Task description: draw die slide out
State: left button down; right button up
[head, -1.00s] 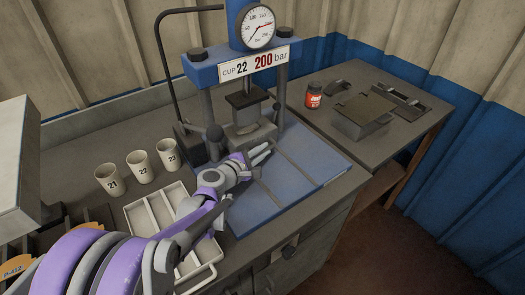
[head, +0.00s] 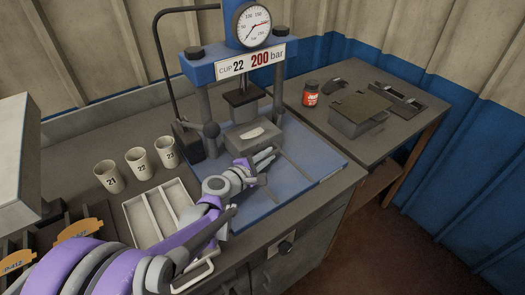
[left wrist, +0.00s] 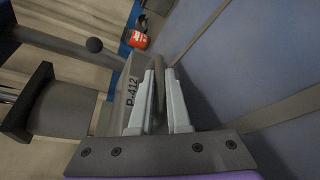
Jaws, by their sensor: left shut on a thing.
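The die slide (head: 262,141) is a grey block on the blue press bed, with a pale oval patch on its top. It sits in front of and below the press punch (head: 243,96). In the left wrist view the slide (left wrist: 122,104) carries the marking P-412. My left gripper (head: 267,160) is at the slide's front side. In the left wrist view my left gripper (left wrist: 164,100) is shut on the slide's dark handle (left wrist: 159,92), one finger on each side. My right gripper is not in view.
The blue press bed (head: 310,165) has free room in front of the slide. Cups (head: 137,163) and a compartment tray (head: 140,222) stand at left. A red jar (head: 311,94) and grey box (head: 357,118) stand on the right table.

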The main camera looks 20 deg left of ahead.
aim_at(294, 194)
pick_arm(q)
jog(key=s+d, duration=0.2)
jog(key=d, duration=0.1)
jog(key=s+d, duration=0.2)
jog(key=d, duration=0.2)
jog(key=s+d, duration=0.2)
jog(key=d, duration=0.2)
jog(key=shift+s+p, duration=0.25)
jog(key=shift+p, duration=0.05)
jog(key=shift+s+d, duration=0.15)
jog(key=shift+d, duration=0.05)
jog(key=shift+f, duration=0.1)
jog(key=c, duration=0.9)
grip_release()
jog(key=shift+d, duration=0.15)
jog(key=shift+s, duration=0.1)
jog(key=shift+s+a+r, duration=0.2)
jog(key=shift+s, duration=0.1)
jog(key=p+v, duration=0.2)
jog(key=v, duration=0.8)
jog(key=shift+d, duration=0.1)
